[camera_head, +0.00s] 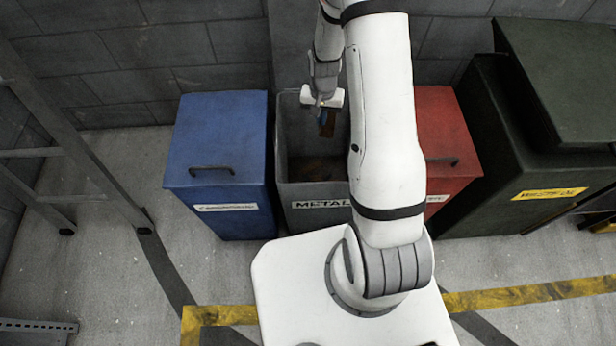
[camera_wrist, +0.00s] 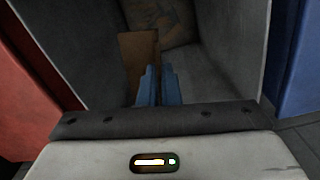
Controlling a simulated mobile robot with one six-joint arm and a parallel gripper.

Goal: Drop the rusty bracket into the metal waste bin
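The rusty bracket (camera_head: 327,123) is a brown, flat-looking piece at my gripper's fingertips. It also shows in the wrist view (camera_wrist: 138,58), reaching forward past the blue fingers. My gripper (camera_head: 320,115) points down over the open metal bin, its fingers (camera_wrist: 160,75) close together and shut on the bracket. The exact contact between the fingers is partly hidden. The grey metal waste bin (camera_head: 318,193) has a "METAL" label and an open top. The bracket hangs over its opening, near the back. My arm covers the bin's right side.
A blue lidded bin (camera_head: 215,150) stands to the left, a red lidded bin (camera_head: 448,140) to the right. A dark green container (camera_head: 545,150) is farther right. Brownish scrap (camera_wrist: 165,18) lies inside the metal bin. A ladder-like frame (camera_head: 75,150) stands at the left; a block wall is behind.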

